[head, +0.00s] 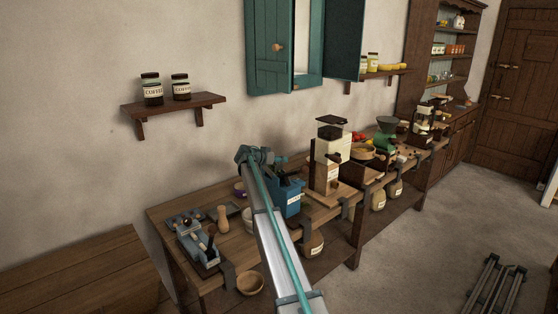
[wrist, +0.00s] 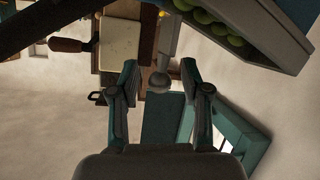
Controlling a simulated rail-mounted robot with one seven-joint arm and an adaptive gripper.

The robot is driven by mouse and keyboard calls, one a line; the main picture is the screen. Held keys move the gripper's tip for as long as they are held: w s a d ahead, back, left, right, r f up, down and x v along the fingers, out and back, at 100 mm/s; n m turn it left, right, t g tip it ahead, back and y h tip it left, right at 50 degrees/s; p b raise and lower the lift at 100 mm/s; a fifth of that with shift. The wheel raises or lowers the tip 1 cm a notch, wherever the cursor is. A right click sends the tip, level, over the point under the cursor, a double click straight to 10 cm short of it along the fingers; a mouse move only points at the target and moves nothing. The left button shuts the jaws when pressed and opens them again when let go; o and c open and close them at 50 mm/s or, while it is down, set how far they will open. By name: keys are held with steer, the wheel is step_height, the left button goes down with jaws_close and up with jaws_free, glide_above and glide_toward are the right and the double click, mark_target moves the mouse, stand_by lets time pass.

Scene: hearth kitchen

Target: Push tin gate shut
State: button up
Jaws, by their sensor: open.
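A blue box (head: 292,192) with a pale label stands on the bench beside my arm; it may be the tin, but I cannot make out a gate on it. In the wrist view, a dark blue-grey open-topped container (wrist: 262,42) holding several green round things fills the upper right, close to the camera. My gripper (wrist: 159,70) is open, its two fingers apart with nothing clearly held. A grey knob-like end (wrist: 160,82) shows between the fingertips; I cannot tell how far beyond them it is. In the head view, the arm's end (head: 254,156) is raised just left of the blue box.
A tall grinder (head: 329,150) stands right of the blue box. A grey metal device (head: 197,245) and a wooden bowl (head: 250,283) are at the bench's left end. A teal cupboard (head: 270,65) hangs above, its door open.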

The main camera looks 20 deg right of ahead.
mark_target(279, 165)
jaws_close()
step_height(279, 165, down, 3)
steer(key=b, duration=0.3)
steer(key=shift+f+b, duration=0.15)
steer(key=shift+b, duration=0.25)
jaws_free()
steer(key=v, duration=1.2)
